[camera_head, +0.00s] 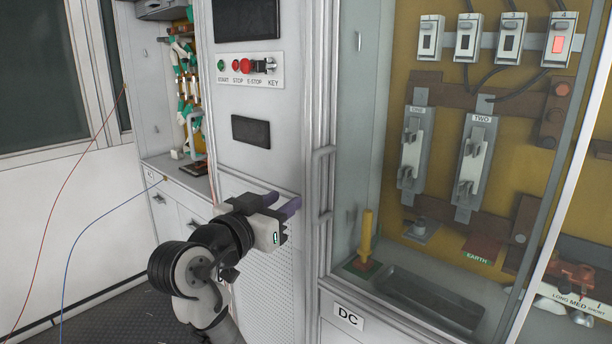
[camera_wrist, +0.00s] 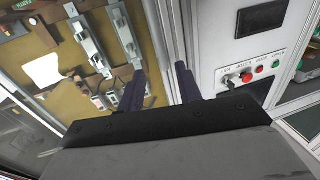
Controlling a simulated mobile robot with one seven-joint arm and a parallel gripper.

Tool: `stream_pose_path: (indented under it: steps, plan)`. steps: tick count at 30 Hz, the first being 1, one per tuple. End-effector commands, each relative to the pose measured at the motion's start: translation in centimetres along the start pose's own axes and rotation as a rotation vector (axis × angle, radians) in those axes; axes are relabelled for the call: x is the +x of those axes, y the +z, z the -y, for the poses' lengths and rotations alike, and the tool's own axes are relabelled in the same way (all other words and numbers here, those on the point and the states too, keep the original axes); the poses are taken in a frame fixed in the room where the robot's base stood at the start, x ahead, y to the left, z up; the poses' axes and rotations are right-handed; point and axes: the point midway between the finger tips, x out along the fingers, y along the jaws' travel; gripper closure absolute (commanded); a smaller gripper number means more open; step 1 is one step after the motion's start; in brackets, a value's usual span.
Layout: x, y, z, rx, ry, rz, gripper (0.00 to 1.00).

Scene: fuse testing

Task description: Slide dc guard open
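The DC guard (camera_head: 350,130) is a clear panel over the cabinet bay marked DC (camera_head: 348,316), and it covers the bay's front. A grey vertical handle (camera_head: 322,182) stands on the frame at the bay's left edge. My gripper (camera_head: 290,207) is left of this handle at about its lower height, apart from it in the picture. In the wrist view my gripper (camera_wrist: 162,85) has its two dark purple fingers spread, with the pale upright frame (camera_wrist: 166,40) seen between them. Nothing is held. I cannot tell whether a finger touches the frame.
Behind the guard are fuse holders (camera_head: 410,150), a yellow-handled post (camera_head: 366,238) and a dark tray (camera_head: 428,296). Left of the frame is a control panel (camera_head: 249,70) with buttons and a key. An open bay with coloured wires (camera_head: 186,85) is further left.

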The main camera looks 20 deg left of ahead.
Motion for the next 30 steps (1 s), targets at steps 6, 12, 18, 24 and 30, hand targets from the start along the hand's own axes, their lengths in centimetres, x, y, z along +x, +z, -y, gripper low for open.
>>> stream_pose_path:
  steps: [6,12,18,24,30]
  plan:
    - [4.1,-0.3,-0.1,-0.004,0.004,0.002,0.65]
    - [8.4,-0.3,-0.1,-0.003,0.002,0.001,0.65]
    - [11.5,-0.2,0.0,-0.003,0.0,0.0,0.65]
    - [12.8,-0.1,0.1,-0.001,-0.003,-0.001,0.65]
    - [12.9,0.0,0.1,-0.001,-0.003,-0.001,0.65]
